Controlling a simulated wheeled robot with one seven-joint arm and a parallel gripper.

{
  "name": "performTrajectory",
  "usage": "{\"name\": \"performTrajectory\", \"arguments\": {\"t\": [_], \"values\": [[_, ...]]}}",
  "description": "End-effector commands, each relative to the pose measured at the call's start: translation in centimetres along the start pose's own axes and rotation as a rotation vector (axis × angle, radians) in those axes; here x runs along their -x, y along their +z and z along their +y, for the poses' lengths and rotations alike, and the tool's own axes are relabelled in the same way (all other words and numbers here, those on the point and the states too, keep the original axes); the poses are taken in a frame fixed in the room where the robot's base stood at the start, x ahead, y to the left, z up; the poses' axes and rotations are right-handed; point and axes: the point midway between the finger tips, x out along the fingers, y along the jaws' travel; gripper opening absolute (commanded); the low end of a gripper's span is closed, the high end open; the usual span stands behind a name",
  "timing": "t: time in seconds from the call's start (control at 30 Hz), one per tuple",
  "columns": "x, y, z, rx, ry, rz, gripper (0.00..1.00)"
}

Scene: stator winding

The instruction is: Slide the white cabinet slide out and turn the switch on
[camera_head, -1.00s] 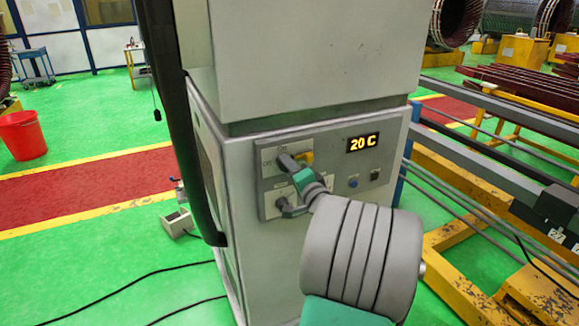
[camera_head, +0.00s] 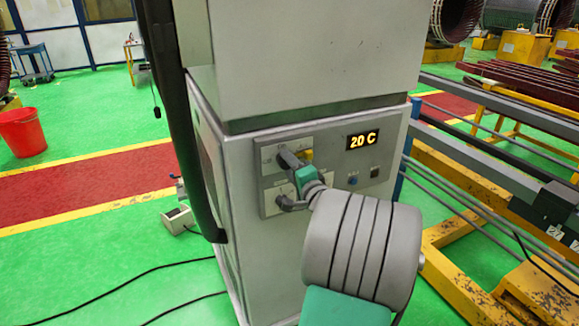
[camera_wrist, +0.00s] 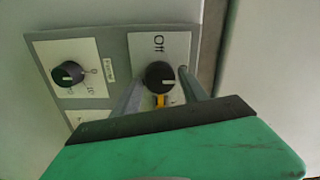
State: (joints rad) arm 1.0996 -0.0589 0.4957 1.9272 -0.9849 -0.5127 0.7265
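The white cabinet (camera_head: 310,60) stands in the middle of the head view, its upper box above a lower body. The lower front has a grey control panel (camera_head: 335,190) with a lit "20 C" display (camera_head: 362,141). My gripper (camera_head: 284,179) is at the panel's left part and hides much of it. In the wrist view, a black round knob (camera_wrist: 159,75) sits on a white plate marked "Off", with a yellow patch below it. My gripper (camera_wrist: 160,84) is open, one finger on each side of this knob, with visible gaps. A second black knob (camera_wrist: 68,74) is at left.
A blue button (camera_head: 352,180) and a small dark square (camera_head: 375,172) sit on the panel's right. A metal rail frame (camera_head: 480,150) with yellow supports stands close on the right. A red bucket (camera_head: 22,132) stands far left. Cables lie on the green floor at lower left.

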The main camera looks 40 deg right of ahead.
Motion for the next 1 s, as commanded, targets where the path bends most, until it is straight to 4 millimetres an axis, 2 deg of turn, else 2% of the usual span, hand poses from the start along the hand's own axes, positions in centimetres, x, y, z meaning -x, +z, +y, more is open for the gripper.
{"name": "performTrajectory", "arguments": {"t": [0.13,0.4,0.47,0.7,0.8,1.0], "values": [[0.0,0.0,0.0,0.001,0.0,-0.001,0.63],[0.3,0.0,0.1,0.001,0.001,0.0,0.63],[1.0,0.0,0.1,0.002,0.0,0.001,0.63],[5.8,-0.1,0.3,0.003,0.0,0.005,0.63],[7.2,-0.1,0.2,0.002,0.001,0.004,0.63],[7.8,0.0,0.0,0.001,0.0,-0.001,0.63]]}}
